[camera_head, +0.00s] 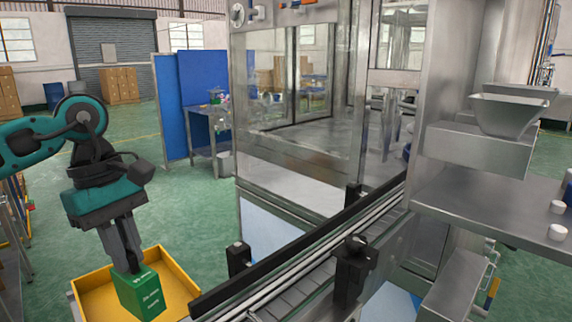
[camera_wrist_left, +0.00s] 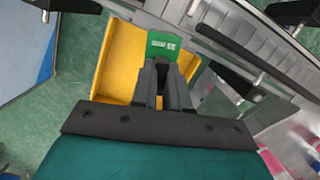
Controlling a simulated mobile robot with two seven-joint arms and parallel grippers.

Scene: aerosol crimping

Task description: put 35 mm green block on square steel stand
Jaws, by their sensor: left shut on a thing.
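The green block (camera_head: 146,296), with white lettering on its faces, is in my left gripper (camera_head: 131,268). The gripper's fingers point down and are shut on the block's upper part. In the head view the block shows in front of a yellow tray (camera_head: 181,272); whether it touches the tray I cannot tell. In the left wrist view the block (camera_wrist_left: 163,44) shows beyond the fingertips (camera_wrist_left: 165,75), with the yellow tray (camera_wrist_left: 122,62) behind it. I cannot make out a square steel stand for certain. My right gripper is not in view.
A conveyor (camera_head: 310,268) with a black side rail (camera_head: 300,248) runs diagonally right of the tray. A glass-walled machine (camera_head: 300,110) stands behind it. A steel shelf (camera_head: 500,210) with small white pieces (camera_head: 557,232) is at the right. Green floor (camera_head: 190,215) is open behind the tray.

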